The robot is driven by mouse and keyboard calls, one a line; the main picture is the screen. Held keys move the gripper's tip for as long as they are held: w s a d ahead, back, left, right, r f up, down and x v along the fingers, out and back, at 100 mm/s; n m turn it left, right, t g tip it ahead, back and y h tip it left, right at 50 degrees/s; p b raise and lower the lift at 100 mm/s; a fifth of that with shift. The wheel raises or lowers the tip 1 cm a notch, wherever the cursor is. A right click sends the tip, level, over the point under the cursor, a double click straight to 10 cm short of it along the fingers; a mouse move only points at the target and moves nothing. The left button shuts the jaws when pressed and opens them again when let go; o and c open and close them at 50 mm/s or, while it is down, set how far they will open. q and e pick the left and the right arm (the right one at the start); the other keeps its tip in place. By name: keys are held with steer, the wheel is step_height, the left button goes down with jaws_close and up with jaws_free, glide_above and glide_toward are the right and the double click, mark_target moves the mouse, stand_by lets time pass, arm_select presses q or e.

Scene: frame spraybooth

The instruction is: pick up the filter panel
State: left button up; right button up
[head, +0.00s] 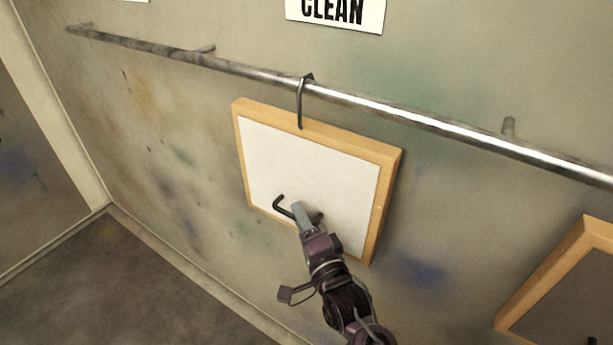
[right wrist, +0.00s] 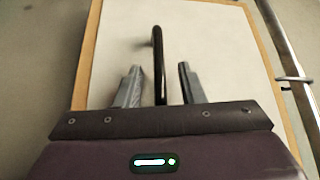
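The filter panel (head: 316,165) is a white board in a light wooden frame, hanging by a metal hook (head: 300,103) from a rail on the wall. A black bar handle (head: 282,207) sits low on its white face. My right gripper (head: 301,212) is at the handle. In the right wrist view the gripper (right wrist: 157,82) is open, with the black handle (right wrist: 158,45) between its fingers and a gap on both sides. The white face (right wrist: 205,40) fills most of that view. My left gripper is not in view.
The metal rail (head: 420,119) runs across the wall above the panel. A second framed panel (head: 567,283) with a dark face is at the lower right. A "CLEAN" sign (head: 336,12) is above the rail. The floor (head: 135,290) at lower left is bare.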

steer(key=shift+w+a, duration=0.1)
steer(key=shift+w, duration=0.15)
jaws_close()
steer(key=shift+r, duration=0.2)
